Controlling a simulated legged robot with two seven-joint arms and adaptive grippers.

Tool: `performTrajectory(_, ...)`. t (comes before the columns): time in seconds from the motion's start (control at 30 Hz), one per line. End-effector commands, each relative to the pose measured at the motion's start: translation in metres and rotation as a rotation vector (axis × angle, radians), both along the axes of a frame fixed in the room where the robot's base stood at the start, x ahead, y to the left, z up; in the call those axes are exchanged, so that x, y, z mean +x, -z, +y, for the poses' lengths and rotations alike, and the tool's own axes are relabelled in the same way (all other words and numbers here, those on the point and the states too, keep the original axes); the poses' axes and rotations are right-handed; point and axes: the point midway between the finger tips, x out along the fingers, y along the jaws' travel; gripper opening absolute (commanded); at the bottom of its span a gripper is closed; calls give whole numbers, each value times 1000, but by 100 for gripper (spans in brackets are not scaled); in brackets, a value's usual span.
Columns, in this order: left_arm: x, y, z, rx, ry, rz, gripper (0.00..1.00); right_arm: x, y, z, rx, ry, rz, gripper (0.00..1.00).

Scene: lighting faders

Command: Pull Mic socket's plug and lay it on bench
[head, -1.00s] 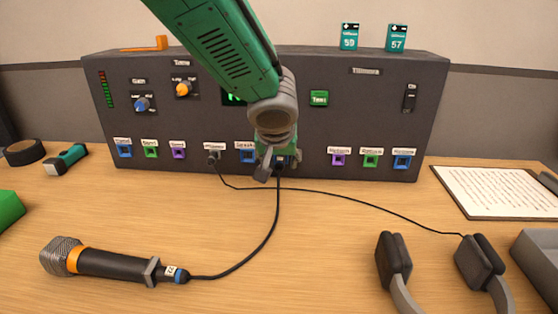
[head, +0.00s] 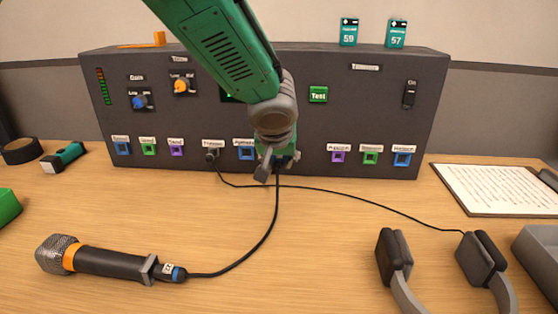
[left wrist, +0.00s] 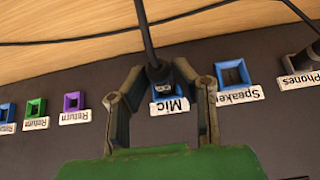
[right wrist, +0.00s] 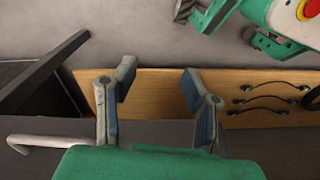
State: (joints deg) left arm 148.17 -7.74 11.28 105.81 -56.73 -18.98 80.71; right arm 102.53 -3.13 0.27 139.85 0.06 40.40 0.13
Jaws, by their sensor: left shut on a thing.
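The Mic plug (left wrist: 158,72) is black, with its cable running up in the left wrist view. It sits at the blue Mic socket (left wrist: 160,105), above the upside-down Mic label. Whether it is fully seated, I cannot tell. My left gripper (left wrist: 160,82) is shut on the plug, one finger on each side. In the head view my left gripper (head: 277,166) hides the plug and socket at the panel's lower middle. The wooden bench (head: 330,240) lies in front. My right gripper (right wrist: 160,84) is open and empty in the right wrist view.
The microphone (head: 110,262) lies front left, joined to the Mic cable (head: 268,228). Headphones (head: 394,258) lie front right; their cable (head: 350,194) crosses to another plug (head: 212,155). A sheet on a clipboard (head: 495,188) is at right.

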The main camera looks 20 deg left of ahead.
Motion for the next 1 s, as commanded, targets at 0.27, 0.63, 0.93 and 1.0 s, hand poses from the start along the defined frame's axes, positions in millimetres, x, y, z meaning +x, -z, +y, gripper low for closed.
performTrajectory(0.27, -9, 0, -3, 2, 1, 0, 0, 0, 5, 0, 0, 0, 0, 40)
performTrajectory(0.63, -27, 0, -8, 1, 1, -1, 0, 0, 13, 0, 0, 0, 0, 40)
performTrajectory(0.93, -40, 1, -12, 1, 0, 0, 0, 0, 17, 0, 0, 0, 0, 40)
performTrajectory(1.0, -42, 1, -12, 1, 0, 0, 0, 0, 18, 0, 0, 0, 0, 40)
